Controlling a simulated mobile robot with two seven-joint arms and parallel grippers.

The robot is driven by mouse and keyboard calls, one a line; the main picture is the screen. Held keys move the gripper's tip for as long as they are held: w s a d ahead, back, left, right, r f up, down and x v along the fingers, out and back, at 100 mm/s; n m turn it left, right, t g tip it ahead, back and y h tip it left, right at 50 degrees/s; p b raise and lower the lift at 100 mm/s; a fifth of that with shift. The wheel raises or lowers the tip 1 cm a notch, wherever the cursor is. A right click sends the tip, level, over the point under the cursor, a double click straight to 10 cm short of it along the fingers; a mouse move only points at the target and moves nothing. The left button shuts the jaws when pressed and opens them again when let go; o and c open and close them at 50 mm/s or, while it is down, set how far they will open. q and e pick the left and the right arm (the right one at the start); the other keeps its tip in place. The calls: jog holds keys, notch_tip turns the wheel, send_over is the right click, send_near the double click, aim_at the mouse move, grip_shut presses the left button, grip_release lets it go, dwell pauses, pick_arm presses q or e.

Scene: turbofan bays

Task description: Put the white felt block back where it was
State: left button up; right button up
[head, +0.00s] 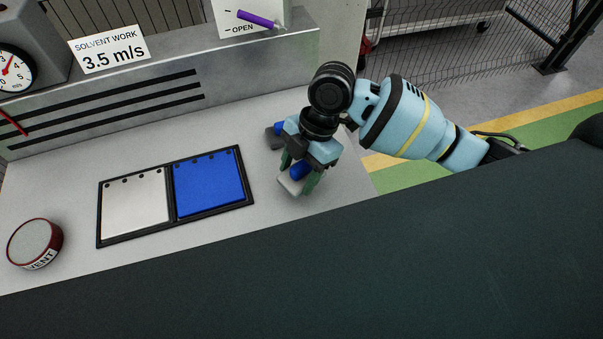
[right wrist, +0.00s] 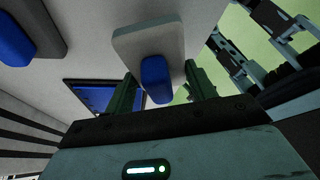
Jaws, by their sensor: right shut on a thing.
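The white felt block (head: 290,186) has a blue grip (head: 300,170) on top. My right gripper (head: 299,175) is shut on it, with a finger on either side of the blue grip, at the right end of the bench. In the right wrist view the pale block (right wrist: 138,45) and its blue grip (right wrist: 156,80) show between the fingers (right wrist: 162,88). I cannot tell whether the block touches the bench. A dark grey block (head: 271,139) with a blue grip stands just behind, partly hidden by my gripper. My left gripper is not in view.
A black-framed pair of panels, one white (head: 135,205) and one blue (head: 208,185), lies left of the gripper. A round red tin (head: 35,244) is at far left. A slotted metal ledge (head: 110,108) runs behind. The bench (head: 265,215) between panels and gripper is clear.

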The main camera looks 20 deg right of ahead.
aim_at(301, 177)
jog(key=shift+w+d, duration=0.15)
jog(key=shift+w+d+f, duration=0.15)
jog(key=shift+f, duration=0.75)
jog(key=shift+w+d+f, duration=0.15)
jog(key=shift+f, duration=0.75)
jog(key=shift+f, duration=0.2)
jog(key=o, duration=1)
jog(key=shift+c, duration=0.2)
jog(key=shift+r, duration=0.15)
jog(key=v, duration=1.2)
